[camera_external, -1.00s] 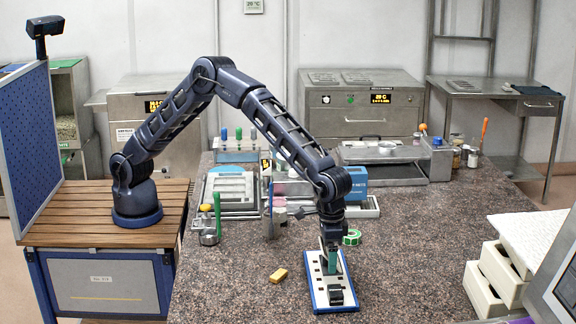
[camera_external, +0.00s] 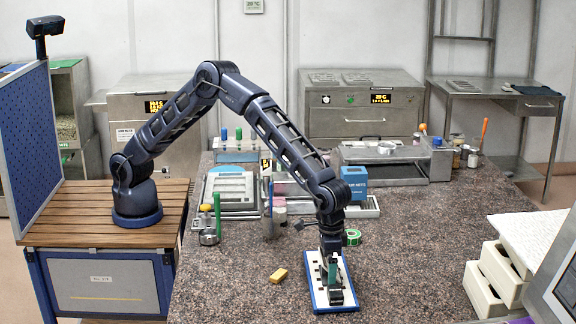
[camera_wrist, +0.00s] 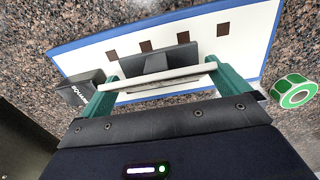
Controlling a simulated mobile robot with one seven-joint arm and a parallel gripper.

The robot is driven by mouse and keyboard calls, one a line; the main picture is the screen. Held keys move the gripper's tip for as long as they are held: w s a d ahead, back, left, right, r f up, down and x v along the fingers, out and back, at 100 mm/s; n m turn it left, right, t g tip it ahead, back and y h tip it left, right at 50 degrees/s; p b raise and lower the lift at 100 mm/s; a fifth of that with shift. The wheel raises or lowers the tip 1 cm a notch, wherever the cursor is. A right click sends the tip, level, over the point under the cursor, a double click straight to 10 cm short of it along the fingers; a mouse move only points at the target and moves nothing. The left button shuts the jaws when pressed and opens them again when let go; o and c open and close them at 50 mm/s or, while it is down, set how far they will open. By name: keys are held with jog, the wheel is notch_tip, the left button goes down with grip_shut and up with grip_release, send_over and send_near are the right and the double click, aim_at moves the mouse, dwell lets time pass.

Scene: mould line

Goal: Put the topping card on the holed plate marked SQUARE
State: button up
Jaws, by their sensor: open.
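The holed plate (camera_external: 319,293) is white with a blue edge and dark square holes, and lies on the worktop. It also shows in the wrist view (camera_wrist: 232,47). A black block marked SQUARE (camera_wrist: 82,90) is at its left end there. My gripper (camera_external: 331,275) is low over the plate; in the wrist view its green fingers (camera_wrist: 170,88) are apart. A dark grey block (camera_wrist: 158,58) and a pale strip (camera_wrist: 160,77), seemingly the topping card, show between and across the fingers. I cannot tell whether the card touches the plate.
A green tape roll (camera_wrist: 293,91) lies beside the plate. A yellow block (camera_external: 279,275) lies to its left in the external view. Trays and tools stand farther back, and pale stacked bins (camera_external: 492,283) stand at right. The worktop right of the plate is clear.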

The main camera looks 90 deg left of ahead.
notch_tip(320, 180, up, 12)
jog(key=s+a+r+t, duration=0.1)
jog(key=s+a+r, duration=0.4)
jog(key=a, duration=0.6)
jog(key=s+a+r, duration=0.3)
jog(key=a+r, duration=0.5)
jog(key=a, duration=0.3)
jog(key=s+a+r+t, duration=0.1)
jog(key=s+a+r, duration=0.4)
jog(key=a, duration=0.6)
jog(key=s+a+r+t, duration=0.1)
jog(key=s+a+r, duration=0.1)
jog(key=s+a, duration=1.1)
jog(key=s+a+f, duration=0.3)
jog(key=s+a, duration=0.1)
jog(key=s, duration=0.3)
jog(key=s+a+f+t, duration=0.1)
jog(key=s+a+f, duration=0.2)
jog(key=s, duration=0.5)
jog(key=shift+a+t, duration=0.3)
jog(key=shift+a, duration=0.4)
